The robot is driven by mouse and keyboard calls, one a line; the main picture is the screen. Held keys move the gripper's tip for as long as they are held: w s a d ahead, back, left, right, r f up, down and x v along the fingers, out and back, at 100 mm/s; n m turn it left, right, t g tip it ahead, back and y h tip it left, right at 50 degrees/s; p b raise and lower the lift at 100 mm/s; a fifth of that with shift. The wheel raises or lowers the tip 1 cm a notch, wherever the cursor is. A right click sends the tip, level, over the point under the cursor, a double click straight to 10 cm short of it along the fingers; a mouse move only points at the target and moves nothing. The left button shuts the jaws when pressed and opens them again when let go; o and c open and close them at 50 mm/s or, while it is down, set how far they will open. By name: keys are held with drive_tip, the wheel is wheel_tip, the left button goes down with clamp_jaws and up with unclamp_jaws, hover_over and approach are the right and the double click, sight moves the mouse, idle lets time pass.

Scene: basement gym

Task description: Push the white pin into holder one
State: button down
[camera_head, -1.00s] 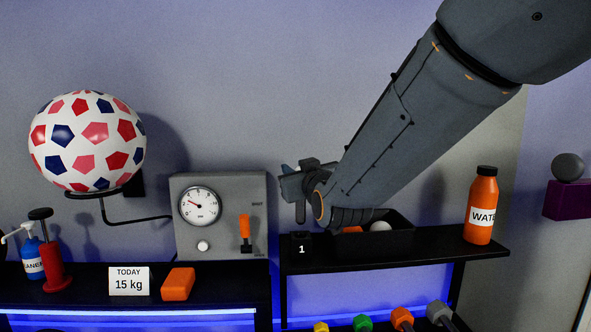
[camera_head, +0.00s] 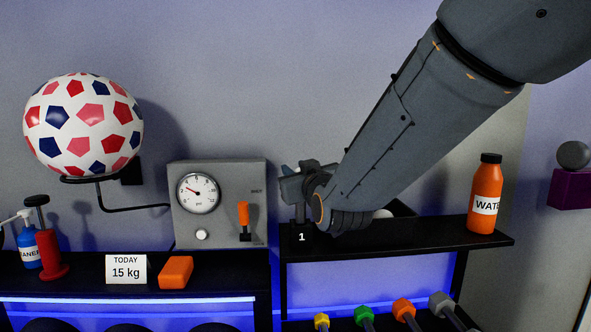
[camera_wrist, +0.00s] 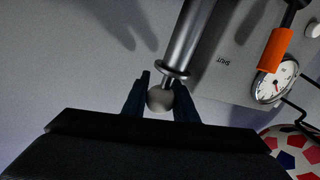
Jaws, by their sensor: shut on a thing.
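In the head view my gripper (camera_head: 300,186) is just above holder one, a small black block marked 1 (camera_head: 302,238), at the left end of the upper shelf. The pin cannot be made out clearly there.
A black tray (camera_head: 405,228) with a white ball (camera_head: 382,214) stands behind my arm on the shelf (camera_head: 430,240). An orange water bottle (camera_head: 485,195) is to the right. A grey gauge box (camera_head: 222,225) stands close on the left.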

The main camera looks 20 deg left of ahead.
drive_tip(key=shift+f+b, duration=1.45)
drive_tip(key=shift+f, duration=0.6)
drive_tip(key=c, duration=1.3)
unclamp_jaws()
drive_tip(key=shift+c, duration=0.2)
drive_tip(key=shift+s, duration=0.1)
drive_tip(key=b+v, duration=0.2)
drive_tip(key=v, duration=0.5)
drive_tip(key=shift+s+d, duration=0.25)
